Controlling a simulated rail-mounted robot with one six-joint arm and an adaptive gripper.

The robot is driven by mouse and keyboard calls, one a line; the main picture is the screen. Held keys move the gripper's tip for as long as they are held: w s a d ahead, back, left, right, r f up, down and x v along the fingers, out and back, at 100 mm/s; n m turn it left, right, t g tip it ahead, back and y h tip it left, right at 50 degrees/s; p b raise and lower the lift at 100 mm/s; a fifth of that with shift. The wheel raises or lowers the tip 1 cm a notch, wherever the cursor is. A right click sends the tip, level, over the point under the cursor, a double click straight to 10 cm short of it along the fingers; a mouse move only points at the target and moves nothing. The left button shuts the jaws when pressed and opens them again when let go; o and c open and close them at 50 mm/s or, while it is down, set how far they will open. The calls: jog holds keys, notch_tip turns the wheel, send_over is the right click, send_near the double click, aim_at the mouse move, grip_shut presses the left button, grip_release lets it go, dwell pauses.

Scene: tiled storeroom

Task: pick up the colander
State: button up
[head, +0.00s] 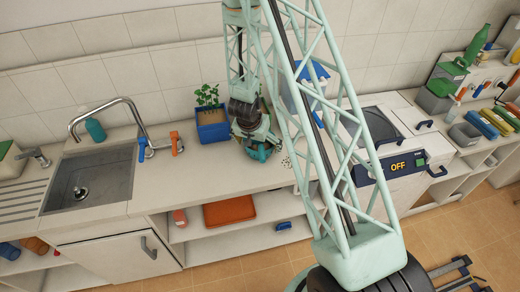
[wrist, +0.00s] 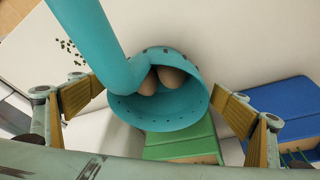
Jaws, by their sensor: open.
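The colander (wrist: 172,112) is a teal bowl with small holes near its rim and a thick teal handle (wrist: 98,42). In the wrist view it sits between the spread fingers of my gripper (wrist: 158,105), with a gap on the right. Two brown egg-shaped things (wrist: 160,80) show inside its mouth. In the head view my open gripper (head: 253,135) is low over the counter beside the blue planter, and a bit of teal (head: 260,153) shows under it. Most of the colander is hidden there by my gripper.
A blue planter (head: 213,132) with a green plant stands close left of my gripper. Dark specks (head: 286,161) lie on the counter to the right. A sink (head: 88,180) is at the left; a machine reading OFF (head: 398,167) is at the right.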

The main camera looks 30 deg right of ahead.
aim_at(260, 149)
dwell(0.3)
jog(key=c, duration=1.1)
jog(key=shift+o, duration=0.2)
jog(key=shift+r, duration=0.1)
jog(key=shift+r, duration=1.7)
jog(key=shift+s, duration=0.3)
jog(key=s+a+r+b, duration=0.1)
jog(key=s+a+b, duration=0.2)
jog(key=s+b, duration=0.5)
jog(key=shift+s+r, duration=0.2)
jog(key=shift+s, duration=3.3)
